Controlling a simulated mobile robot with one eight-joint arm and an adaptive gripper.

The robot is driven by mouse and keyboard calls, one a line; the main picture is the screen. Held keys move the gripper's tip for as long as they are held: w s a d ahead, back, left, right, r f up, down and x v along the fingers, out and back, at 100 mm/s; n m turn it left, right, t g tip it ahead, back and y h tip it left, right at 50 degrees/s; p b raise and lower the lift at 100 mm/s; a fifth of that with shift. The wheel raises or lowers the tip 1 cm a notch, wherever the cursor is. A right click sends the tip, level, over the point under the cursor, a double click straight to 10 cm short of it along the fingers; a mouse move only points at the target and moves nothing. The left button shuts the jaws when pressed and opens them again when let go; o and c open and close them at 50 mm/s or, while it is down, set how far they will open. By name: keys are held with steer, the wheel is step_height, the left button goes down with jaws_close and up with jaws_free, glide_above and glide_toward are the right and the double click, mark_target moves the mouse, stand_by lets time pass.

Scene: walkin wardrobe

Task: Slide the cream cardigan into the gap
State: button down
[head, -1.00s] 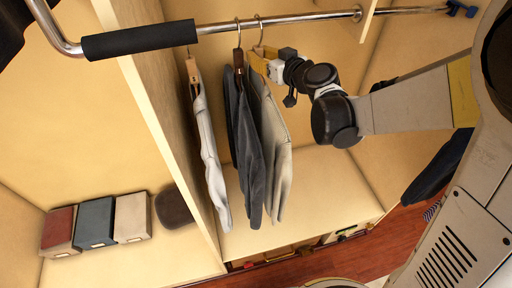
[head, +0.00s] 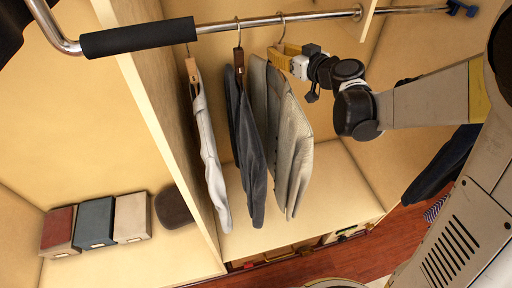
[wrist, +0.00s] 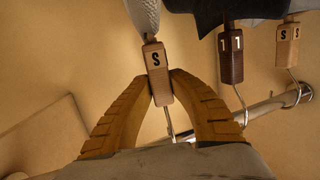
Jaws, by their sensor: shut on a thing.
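The cream cardigan (head: 296,150), pale and greyish in the head view, hangs rightmost of the garments on the rail. Its knit shows at the top of the wrist view (wrist: 142,14). My gripper (head: 277,60) is shut on the neck of its light wooden hanger (wrist: 156,72), marked S, just below the rail. The hook (head: 281,28) is at the rail. To the left, a dark grey garment (head: 246,140) hangs on a dark brown hanger (wrist: 231,55). Further left, a pale garment (head: 210,150) hangs on a light hanger (wrist: 289,45), with space between these two.
The metal rail (head: 300,18) has a black sleeve (head: 138,38) at left. An upright panel (head: 170,120) stands left of the garments. Bare rail lies right of my gripper, up to a bracket (head: 357,13). Boxes (head: 95,222) sit in the left bay. Dark clothing (head: 443,165) hangs at right.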

steer(key=w+d, duration=0.1)
steer(key=d, duration=0.4)
steer(key=shift+w+d, duration=0.35)
steer(key=shift+d, duration=0.05)
stand_by(0.3)
